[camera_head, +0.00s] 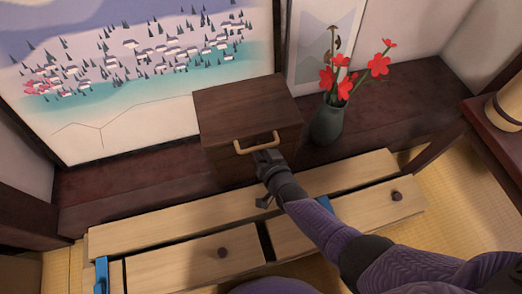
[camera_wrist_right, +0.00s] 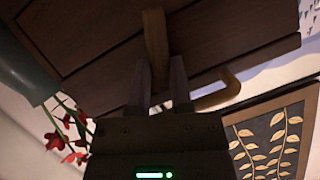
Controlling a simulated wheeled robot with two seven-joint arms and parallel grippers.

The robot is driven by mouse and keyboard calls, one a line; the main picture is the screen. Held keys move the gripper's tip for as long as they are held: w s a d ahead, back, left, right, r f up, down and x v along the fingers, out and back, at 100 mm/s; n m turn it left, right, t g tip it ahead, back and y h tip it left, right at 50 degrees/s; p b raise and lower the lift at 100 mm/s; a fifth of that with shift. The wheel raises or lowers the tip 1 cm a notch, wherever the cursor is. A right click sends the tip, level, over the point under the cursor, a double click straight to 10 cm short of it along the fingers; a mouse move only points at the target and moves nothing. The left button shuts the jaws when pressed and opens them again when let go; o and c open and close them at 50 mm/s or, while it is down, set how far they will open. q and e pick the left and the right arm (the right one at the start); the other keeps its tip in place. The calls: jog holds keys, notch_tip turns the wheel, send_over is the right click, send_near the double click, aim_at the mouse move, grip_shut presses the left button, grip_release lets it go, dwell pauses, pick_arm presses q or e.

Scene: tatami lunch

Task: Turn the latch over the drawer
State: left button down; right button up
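A dark brown wooden box (camera_head: 245,100) stands on the dark ledge against the wall. Its front has a tan drawer handle (camera_head: 257,143), also in the right wrist view (camera_wrist_right: 217,93). In the right wrist view a tan bar-shaped latch (camera_wrist_right: 156,38) lies across the box front, beside the handle. My right gripper (camera_head: 267,157) is at the box front, hiding the latch in the head view. In the right wrist view its fingers (camera_wrist_right: 160,75) sit close on both sides of the latch, with little or no gap. My left gripper is not in view.
A green vase (camera_head: 327,122) with red flowers stands right of the box. A pale low wooden table (camera_head: 190,262) with round dark knobs and blue pieces lies in front. A picture panel (camera_head: 130,60) stands behind. A dark side table (camera_head: 490,135) is at the right.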

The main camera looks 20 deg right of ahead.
grip_shut()
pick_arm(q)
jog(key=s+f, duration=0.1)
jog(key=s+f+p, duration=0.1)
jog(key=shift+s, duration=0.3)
pick_arm(e)
jog(key=n+h, duration=0.2)
jog(key=shift+a+n, duration=0.3)
jog(key=shift+n, duration=0.1)
jog(key=o, duration=0.7)
grip_release()
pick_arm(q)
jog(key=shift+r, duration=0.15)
pick_arm(e)
jog(key=shift+r, duration=0.1)
